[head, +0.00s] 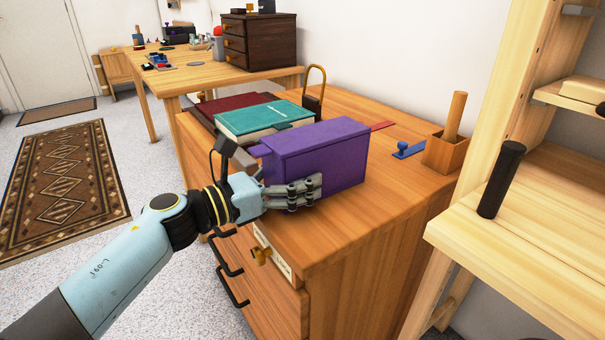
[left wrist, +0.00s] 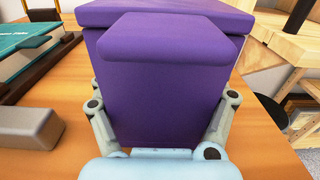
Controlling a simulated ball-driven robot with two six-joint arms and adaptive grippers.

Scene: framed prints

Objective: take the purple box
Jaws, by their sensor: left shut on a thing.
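The purple box (head: 318,158) is on the wooden drawer cabinet (head: 370,215) in the head view, upright, with a flat lid. It fills the middle of the left wrist view (left wrist: 165,85). My left gripper (head: 295,190) is shut on the purple box, with a finger along its near side; in the left wrist view a finger shows on each side of the box (left wrist: 160,125). I cannot tell whether the box touches the cabinet top or is slightly raised. My right gripper is not in view.
A blue stamp-like object (head: 405,150) and a wooden holder (head: 445,152) stand to the right. A shelf unit (head: 520,220) is at far right. The cabinet's front right top is clear.

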